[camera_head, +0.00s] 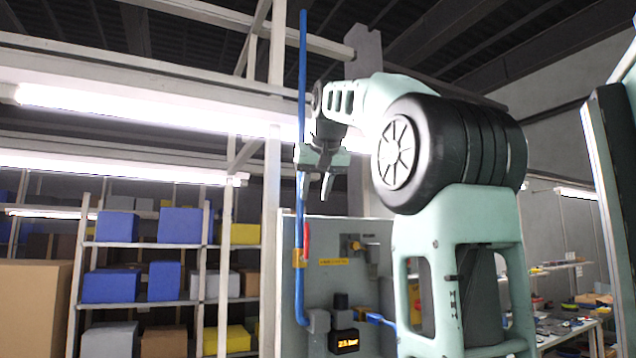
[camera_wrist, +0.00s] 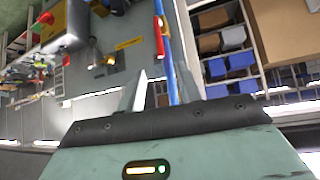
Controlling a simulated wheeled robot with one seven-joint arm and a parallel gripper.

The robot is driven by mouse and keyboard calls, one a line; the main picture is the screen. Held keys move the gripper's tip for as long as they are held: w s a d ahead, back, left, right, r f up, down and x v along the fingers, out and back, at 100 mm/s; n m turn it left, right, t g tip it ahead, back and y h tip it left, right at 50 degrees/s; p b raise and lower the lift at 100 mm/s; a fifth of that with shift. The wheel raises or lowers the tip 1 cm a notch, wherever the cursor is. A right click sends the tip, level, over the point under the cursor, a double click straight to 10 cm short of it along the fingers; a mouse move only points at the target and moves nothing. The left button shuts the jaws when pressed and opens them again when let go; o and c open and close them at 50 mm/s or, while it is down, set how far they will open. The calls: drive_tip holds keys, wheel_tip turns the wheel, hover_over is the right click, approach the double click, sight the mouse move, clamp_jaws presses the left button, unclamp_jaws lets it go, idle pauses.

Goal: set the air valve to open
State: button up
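The air valve has a brass-yellow body (camera_head: 299,258) on the vertical blue pipe (camera_head: 302,90), in front of a grey panel. Its red lever (camera_head: 306,238) stands upright close beside the pipe, roughly parallel to it. In the wrist view the red lever (camera_wrist: 159,38) also lies along the pipe, beyond the fingertips. My gripper (camera_head: 318,188) points downward above the lever and near the pipe, apart from the lever. Its fingers are spread with nothing visibly held. In the wrist view my gripper (camera_wrist: 161,76) has the pipe appearing between its fingers; whether they touch it I cannot tell.
The grey panel (camera_head: 335,290) carries a yellow label, a brass fitting and a small amber display (camera_head: 344,342). A blue hose (camera_head: 378,320) leaves it at the lower right. Shelves with blue and yellow bins (camera_head: 117,226) stand behind at left. A cluttered table (camera_head: 560,325) is at right.

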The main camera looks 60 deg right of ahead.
drive_tip(key=shift+v, duration=1.65)
